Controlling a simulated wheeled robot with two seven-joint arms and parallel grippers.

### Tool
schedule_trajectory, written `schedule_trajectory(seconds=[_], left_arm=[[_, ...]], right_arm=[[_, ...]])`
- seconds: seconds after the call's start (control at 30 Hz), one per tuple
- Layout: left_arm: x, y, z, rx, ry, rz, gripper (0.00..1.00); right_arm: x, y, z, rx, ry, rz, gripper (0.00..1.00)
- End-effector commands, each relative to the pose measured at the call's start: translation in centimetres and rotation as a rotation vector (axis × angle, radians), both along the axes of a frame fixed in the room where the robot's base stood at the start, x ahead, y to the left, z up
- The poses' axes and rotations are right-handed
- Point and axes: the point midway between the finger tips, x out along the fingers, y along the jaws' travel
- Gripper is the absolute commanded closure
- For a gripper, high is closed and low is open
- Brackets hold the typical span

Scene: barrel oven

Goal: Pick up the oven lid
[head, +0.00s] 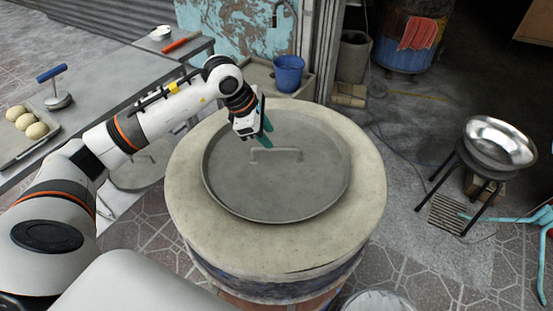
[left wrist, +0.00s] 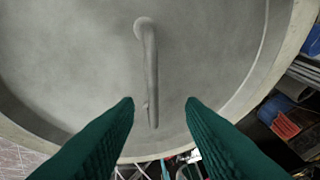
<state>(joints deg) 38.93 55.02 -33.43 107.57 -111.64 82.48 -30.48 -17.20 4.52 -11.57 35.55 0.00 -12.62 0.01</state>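The oven lid (head: 290,185) is a round grey metal disc with a raised rim, lying flat on top of the pale round barrel oven (head: 360,215). A bar handle (head: 277,150) stands at its middle. In the left wrist view the lid (left wrist: 80,60) fills most of the picture and the handle (left wrist: 150,70) runs toward the gap between the fingers. My left gripper (head: 264,127) is above the far left part of the lid, close to the handle. Its green fingers (left wrist: 160,105) are apart with nothing between them. My right gripper is not in view.
A blue bucket (head: 288,73) stands behind the oven. A metal bowl (head: 500,140) on a stand is at the right, with open floor between.

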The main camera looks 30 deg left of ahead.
Motion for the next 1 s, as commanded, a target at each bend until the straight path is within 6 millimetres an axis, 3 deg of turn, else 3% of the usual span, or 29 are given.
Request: schedule_trajectory(seconds=[0.27,0.53,0.83,1.0], left_arm=[[0.6,-0.8,-2.1,-0.001,0.003,-0.001,0.64],[1.4,-2.2,-5.6,-0.001,0.002,0.0,0.64],[1.6,-2.3,-6.2,0.0,-0.001,0.0,0.64],[1.6,-2.3,-6.1,0.001,-0.001,-0.001,0.9]], right_arm=[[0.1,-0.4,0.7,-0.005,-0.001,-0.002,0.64],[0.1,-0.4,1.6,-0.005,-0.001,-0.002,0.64],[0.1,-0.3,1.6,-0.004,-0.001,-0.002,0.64],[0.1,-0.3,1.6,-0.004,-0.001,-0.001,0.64]])
